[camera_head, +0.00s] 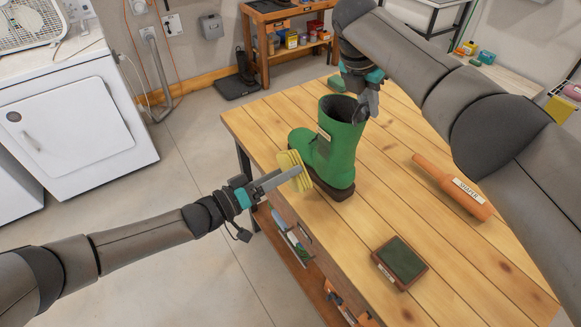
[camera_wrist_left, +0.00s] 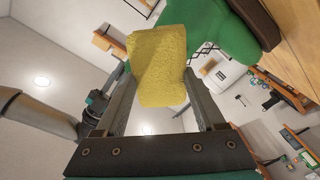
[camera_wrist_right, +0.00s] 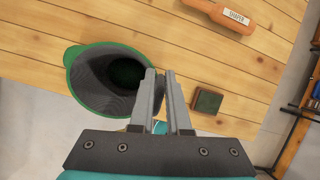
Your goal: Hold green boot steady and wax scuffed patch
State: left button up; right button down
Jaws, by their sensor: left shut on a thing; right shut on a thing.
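The green boot (camera_head: 337,150) stands upright on the wooden table near its left edge, with a brown sole and a pale label. My right gripper (camera_head: 362,106) is shut on the boot's top rim; the right wrist view shows the dark boot opening (camera_wrist_right: 115,75) beside its fingers. My left gripper (camera_head: 292,173) is shut on a yellow sponge (camera_wrist_left: 158,68) at the boot's near left side. The sponge (camera_head: 287,160) is close to the boot's lower part; whether it touches is unclear. A dark green pad in a brown frame (camera_head: 401,261) lies on the table.
An orange roller-shaped tool labelled SHAPER (camera_head: 452,188) lies on the right of the wooden table (camera_head: 370,225). The tabletop between boot and pad is clear. A shelf with tools hangs below the table's left edge.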

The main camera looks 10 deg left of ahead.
jog(key=shift+s+a+f, duration=0.15)
jog(key=shift+f, duration=0.1)
jog(key=c, duration=0.8)
grip_release()
jog(key=shift+w, duration=0.2)
jog(key=shift+r, duration=0.1)
jog(key=v, duration=1.2)
